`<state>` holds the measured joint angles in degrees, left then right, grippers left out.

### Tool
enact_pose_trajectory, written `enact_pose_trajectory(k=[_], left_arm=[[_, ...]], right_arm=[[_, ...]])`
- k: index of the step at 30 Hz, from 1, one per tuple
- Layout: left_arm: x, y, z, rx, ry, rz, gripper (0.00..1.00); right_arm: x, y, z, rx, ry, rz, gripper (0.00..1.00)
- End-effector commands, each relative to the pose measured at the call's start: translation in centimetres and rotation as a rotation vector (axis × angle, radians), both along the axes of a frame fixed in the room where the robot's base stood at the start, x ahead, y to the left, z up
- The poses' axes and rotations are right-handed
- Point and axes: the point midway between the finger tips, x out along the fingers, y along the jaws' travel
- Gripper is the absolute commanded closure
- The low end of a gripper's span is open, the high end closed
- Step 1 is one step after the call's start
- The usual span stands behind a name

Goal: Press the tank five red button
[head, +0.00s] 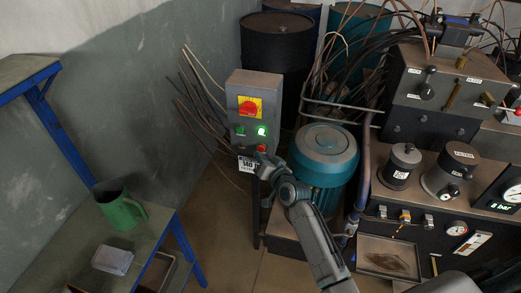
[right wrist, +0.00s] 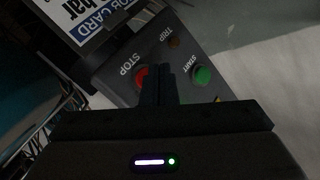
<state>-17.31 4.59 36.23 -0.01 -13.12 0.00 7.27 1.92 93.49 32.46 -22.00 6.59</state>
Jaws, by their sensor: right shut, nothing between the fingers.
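A grey control box (head: 251,84) stands against the back wall. Its red button (head: 262,149) is low on the front, and in the right wrist view it is the red STOP button (right wrist: 141,76). No tank five label can be read. My right gripper (head: 264,160) is shut and empty, right at the box's lower front. In the right wrist view its closed fingers (right wrist: 168,75) lie just beside the red button and cover part of it. I cannot tell whether they touch it. My left gripper is not in view.
A green START button (right wrist: 203,75) sits close to the fingers. A red rotary switch (head: 249,107) is above; a job card (head: 247,165) hangs below. A blue-green motor (head: 324,155) stands close right of my arm.

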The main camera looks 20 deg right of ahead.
Motion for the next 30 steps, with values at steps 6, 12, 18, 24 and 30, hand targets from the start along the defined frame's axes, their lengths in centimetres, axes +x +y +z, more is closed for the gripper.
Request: enact_pose_trajectory(k=[6,12,18,24,30], left_arm=[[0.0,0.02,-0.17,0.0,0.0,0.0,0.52],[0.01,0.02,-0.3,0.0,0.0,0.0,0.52],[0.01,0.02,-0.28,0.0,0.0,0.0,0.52],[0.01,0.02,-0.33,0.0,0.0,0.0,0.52],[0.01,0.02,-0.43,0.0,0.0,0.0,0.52]], right_arm=[[0.32,-0.22,-0.01,-0.001,-0.001,0.0,1.0],[0.7,-0.48,-0.01,0.001,0.0,0.0,1.0],[0.69,-0.47,0.02,0.0,0.0,0.0,1.0],[0.78,-0.54,0.01,0.0,0.0,0.0,1.0],[0.99,-0.67,0.01,0.0,0.0,0.0,1.0]])
